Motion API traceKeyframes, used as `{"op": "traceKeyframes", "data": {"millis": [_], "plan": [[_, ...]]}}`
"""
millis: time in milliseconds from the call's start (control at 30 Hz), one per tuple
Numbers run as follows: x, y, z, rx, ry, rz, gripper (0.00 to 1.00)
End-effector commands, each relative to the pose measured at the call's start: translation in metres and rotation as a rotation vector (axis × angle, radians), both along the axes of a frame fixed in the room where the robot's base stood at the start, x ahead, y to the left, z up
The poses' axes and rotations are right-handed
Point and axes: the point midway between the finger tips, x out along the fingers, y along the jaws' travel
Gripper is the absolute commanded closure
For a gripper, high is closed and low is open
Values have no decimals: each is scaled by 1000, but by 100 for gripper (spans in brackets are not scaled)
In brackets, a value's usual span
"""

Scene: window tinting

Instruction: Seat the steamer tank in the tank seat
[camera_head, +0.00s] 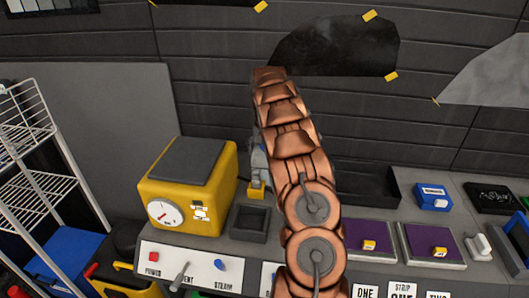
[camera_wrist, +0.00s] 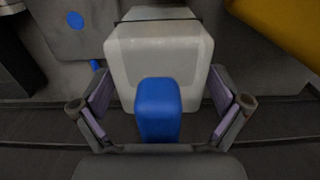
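The steamer tank (camera_wrist: 158,55), a whitish translucent box with a blue block-shaped grip (camera_wrist: 158,108) on its near side, fills the middle of the wrist view. My gripper (camera_wrist: 160,106) is open, with one finger on each side of the blue grip and a visible gap to both. In the head view my copper arm hides the tank and most of my gripper. The yellow steamer (camera_head: 180,205) with a red-needle gauge stands left of my arm. A dark square open-topped holder (camera_head: 249,223) sits beside it; I cannot tell whether this is the tank seat.
A labelled panel (camera_head: 205,266) with knobs runs along the bench front. Right of my arm are a black tray (camera_head: 368,184), purple pads (camera_head: 437,245) with yellow blocks, and a blue box (camera_head: 431,198). A white wire rack (camera_head: 38,140) stands at left.

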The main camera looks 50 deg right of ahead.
Motion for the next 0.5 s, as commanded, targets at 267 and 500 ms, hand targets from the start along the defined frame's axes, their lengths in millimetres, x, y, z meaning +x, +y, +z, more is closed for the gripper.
{"op": "traceKeyframes", "data": {"millis": [267, 500], "plan": [[0, 0, 0, 1, 1, 0, 0], [1, 0, 14, -2, -1, 2, 0]]}}
